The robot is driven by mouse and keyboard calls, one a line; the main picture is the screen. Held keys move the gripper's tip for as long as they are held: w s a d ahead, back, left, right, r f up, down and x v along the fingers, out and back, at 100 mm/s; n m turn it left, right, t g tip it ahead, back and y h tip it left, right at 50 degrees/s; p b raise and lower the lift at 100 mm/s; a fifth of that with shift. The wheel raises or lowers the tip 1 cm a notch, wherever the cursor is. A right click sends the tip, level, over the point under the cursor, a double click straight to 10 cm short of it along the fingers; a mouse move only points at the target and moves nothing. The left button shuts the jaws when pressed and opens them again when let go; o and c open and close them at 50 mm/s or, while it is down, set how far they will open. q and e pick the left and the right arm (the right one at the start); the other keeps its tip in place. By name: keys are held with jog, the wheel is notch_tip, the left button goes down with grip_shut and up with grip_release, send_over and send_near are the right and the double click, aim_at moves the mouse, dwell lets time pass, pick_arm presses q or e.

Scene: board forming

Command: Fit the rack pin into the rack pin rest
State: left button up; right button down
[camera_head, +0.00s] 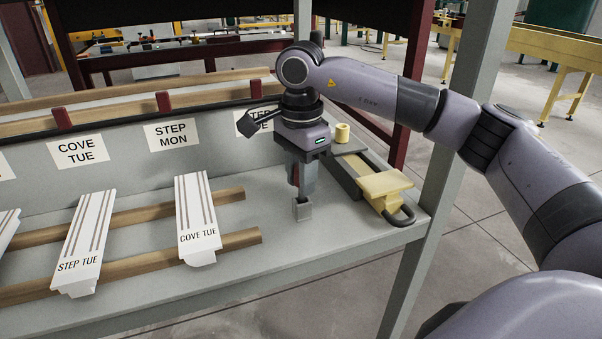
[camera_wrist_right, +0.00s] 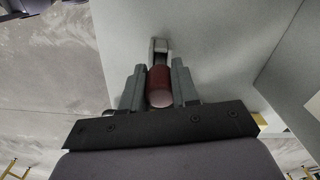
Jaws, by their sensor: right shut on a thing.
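The rack pin is a dark red cylinder with a paler end (camera_wrist_right: 159,86), held between the two grey fingers of my right gripper (camera_wrist_right: 158,88). In the head view my right gripper (camera_head: 302,180) points down over the right part of the grey bench, and only a sliver of red shows at its fingers. A small grey metal block (camera_head: 303,210), which looks like the rack pin rest, stands on the bench just below the fingers. It also shows just beyond the pin in the wrist view (camera_wrist_right: 159,46). I cannot tell whether pin and block touch. My left gripper is not in view.
White boards marked STEP TUE (camera_head: 84,240) and COVE TUE (camera_head: 197,215) lie across wooden rails to the left. A yellow-topped clamp-like tool (camera_head: 385,188) and small yellow cylinder (camera_head: 342,133) are at right. A grey post (camera_head: 420,230) stands by the bench's right end.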

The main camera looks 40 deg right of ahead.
jog(key=shift+f+b, duration=0.5)
jog(key=shift+f, duration=0.4)
jog(key=c, duration=0.8)
grip_release()
notch_tip(320, 180, up, 7)
jog(key=shift+r, duration=0.1)
